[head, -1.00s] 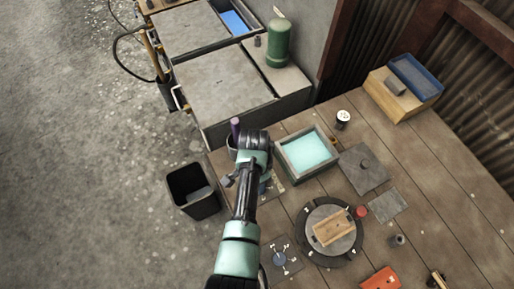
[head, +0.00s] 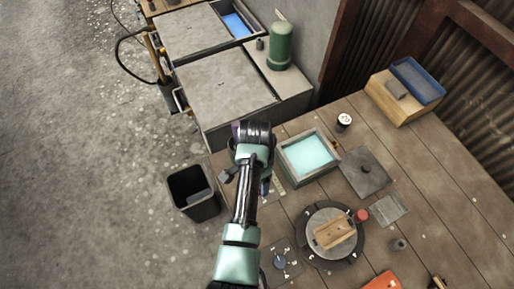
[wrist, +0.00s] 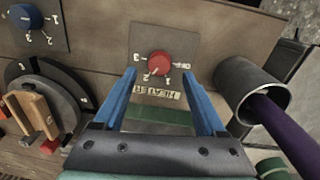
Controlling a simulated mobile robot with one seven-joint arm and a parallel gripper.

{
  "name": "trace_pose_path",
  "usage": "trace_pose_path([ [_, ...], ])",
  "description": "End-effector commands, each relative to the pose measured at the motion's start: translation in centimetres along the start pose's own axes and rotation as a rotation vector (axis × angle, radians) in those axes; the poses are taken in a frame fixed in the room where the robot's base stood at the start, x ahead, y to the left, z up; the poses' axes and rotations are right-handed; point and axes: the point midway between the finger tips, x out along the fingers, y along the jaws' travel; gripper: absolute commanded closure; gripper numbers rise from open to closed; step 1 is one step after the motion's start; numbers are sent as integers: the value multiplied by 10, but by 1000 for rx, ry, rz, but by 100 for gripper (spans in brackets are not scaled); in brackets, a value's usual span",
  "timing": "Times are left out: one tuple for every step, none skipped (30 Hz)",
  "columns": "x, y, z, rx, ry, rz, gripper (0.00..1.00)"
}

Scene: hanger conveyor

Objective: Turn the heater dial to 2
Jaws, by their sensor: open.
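The heater dial (wrist: 159,64) is a red round knob on a grey plate with numbers around it, above an upside-down HEATER label (wrist: 157,92) in the wrist view. I cannot tell which number the knob points to. My gripper (wrist: 159,75) is open, its blue fingers to the left and right of the dial with nothing between them. Whether the tips are level with the knob or above it is unclear. In the head view my arm hides the dial; only an edge of its plate (head: 278,187) shows.
A grey tube (wrist: 252,90) holding a purple rod (wrist: 285,135) stands close to the right finger. A blue dial (wrist: 25,17) is at upper left, above a turntable (wrist: 62,90) with a wooden block. A cyan-filled tray (head: 306,154) and a black bin (head: 193,190) flank my arm.

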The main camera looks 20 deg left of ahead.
Motion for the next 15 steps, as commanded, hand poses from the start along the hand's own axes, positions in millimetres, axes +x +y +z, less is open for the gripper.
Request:
trace_pose_path([
  [-10,-1,0,-1,4,-5,27],
  [-16,-1,0,-1,3,-4,27],
  [-25,-1,-1,-1,4,-5,27],
  [-31,-1,-1,-1,3,-4,27],
  [-38,-1,0,-1,3,-5,27],
  [-46,-1,-1,-1,4,-5,27],
  [-52,-1,-1,-1,4,-5,27],
  [-57,-1,0,-1,3,-4,27],
  [-64,-1,0,-1,3,-3,27],
  [-69,-1,0,-1,3,-4,27],
  [-73,-1,0,-1,2,-3,27],
  [-78,-1,0,-1,3,-3,27],
  [-81,-1,0,-1,2,-2,27],
  [-84,-1,0,-1,2,-2,27],
  [-86,0,0,-1,1,-1,27],
])
